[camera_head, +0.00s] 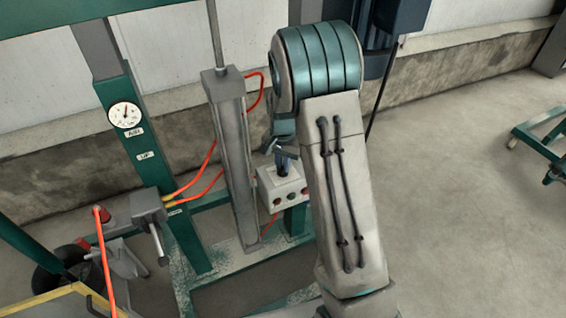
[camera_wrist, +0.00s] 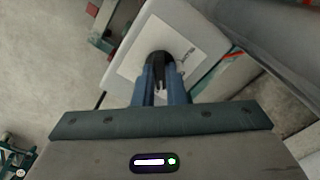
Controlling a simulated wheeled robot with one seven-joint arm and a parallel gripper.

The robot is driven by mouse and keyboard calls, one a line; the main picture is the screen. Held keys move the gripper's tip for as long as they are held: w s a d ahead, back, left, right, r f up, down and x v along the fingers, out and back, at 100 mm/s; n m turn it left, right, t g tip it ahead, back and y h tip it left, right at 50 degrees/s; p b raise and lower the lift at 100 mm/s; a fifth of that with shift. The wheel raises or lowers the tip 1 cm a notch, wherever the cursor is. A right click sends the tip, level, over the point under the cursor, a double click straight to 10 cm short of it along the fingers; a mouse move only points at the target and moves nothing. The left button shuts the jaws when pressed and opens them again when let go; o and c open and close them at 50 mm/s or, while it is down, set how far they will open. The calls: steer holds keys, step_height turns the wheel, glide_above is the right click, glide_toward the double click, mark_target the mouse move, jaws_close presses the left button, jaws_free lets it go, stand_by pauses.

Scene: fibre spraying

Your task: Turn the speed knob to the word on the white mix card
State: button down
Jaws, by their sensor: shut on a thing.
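The pale grey control box (camera_head: 282,186) is fixed by the green frame, just left of my arm in the head view. Red and green buttons show on its front. In the wrist view a white dial plate (camera_wrist: 131,67) lies on the box, with small lettering at its right that I cannot read. The black speed knob (camera_wrist: 158,57) is at its middle. My gripper (camera_wrist: 161,82) is shut on the knob with its blue fingers either side. In the head view my gripper (camera_head: 286,161) is over the box top, hiding most of the knob. I cannot make out the white mix card.
A round gauge (camera_head: 125,115) is on the green post (camera_head: 172,222) at left. A grey column (camera_head: 234,165) stands close left of the box, with orange hoses (camera_head: 197,174) around it. A green wheeled frame (camera_head: 551,142) is far right. Open floor lies between.

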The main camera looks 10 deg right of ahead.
stand_by(0.5)
steer(key=c, duration=1.5)
jaws_free()
steer(key=shift+r, duration=0.15)
steer(key=shift+r+p, duration=0.6)
steer(key=shift+r, duration=6.2)
